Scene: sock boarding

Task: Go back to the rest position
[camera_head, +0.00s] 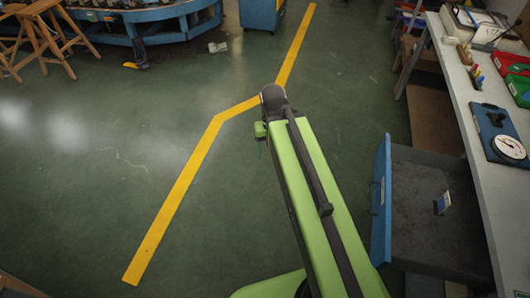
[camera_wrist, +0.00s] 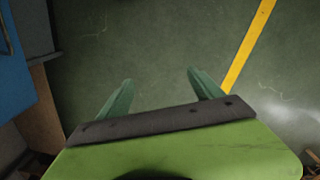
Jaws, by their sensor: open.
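My gripper (camera_wrist: 160,82) shows in the wrist view with its two green fingers spread apart and nothing between them. In the head view my green arm reaches forward over the floor, and the gripper is mostly hidden behind the arm's far end.
A blue-fronted drawer (camera_head: 381,205) stands open right of my arm, with a small blue-and-white item (camera_head: 442,203) inside. A grey workbench (camera_head: 462,105) runs along the right. A yellow line (camera_head: 180,195) crosses the open floor. Wooden stools (camera_head: 42,40) and a blue machine (camera_head: 150,25) stand far left.

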